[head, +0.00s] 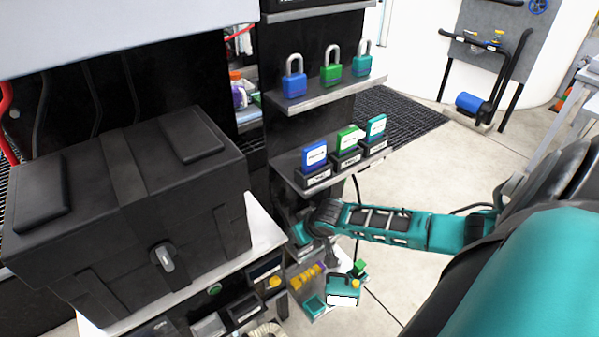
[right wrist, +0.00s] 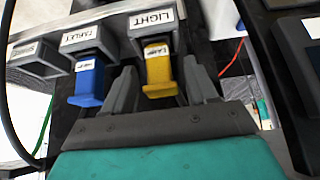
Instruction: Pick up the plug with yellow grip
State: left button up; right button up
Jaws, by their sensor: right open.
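The plug with yellow grip (right wrist: 159,72) hangs from a grey socket block marked LIGHT (right wrist: 152,22) in the right wrist view. My right gripper (right wrist: 161,78) is open, with one finger on each side of the yellow grip. I cannot tell whether either finger touches it. In the head view my right arm reaches in from the right to the shelf unit, and its fingers are not clear there. My left gripper is not in view.
A plug with blue grip (right wrist: 88,80) hangs left of the yellow one, under a block marked TABLET (right wrist: 83,38). Black and green cables run at the left. In the head view, padlocks stand on an upper shelf (head: 325,92) and a large black case (head: 130,215) is at left.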

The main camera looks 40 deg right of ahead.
jog(key=shift+c, duration=0.4)
grip_shut()
jog(key=shift+r, duration=0.1)
jog(key=shift+r, duration=0.2)
notch_tip(320, 180, up, 3)
jog(key=shift+r+p, duration=0.2)
jog(key=shift+p, duration=0.4)
jog(key=s+a+p, duration=0.1)
jog(key=s+a, duration=0.1)
jog(key=s, duration=1.6)
jog(key=shift+f, duration=0.25)
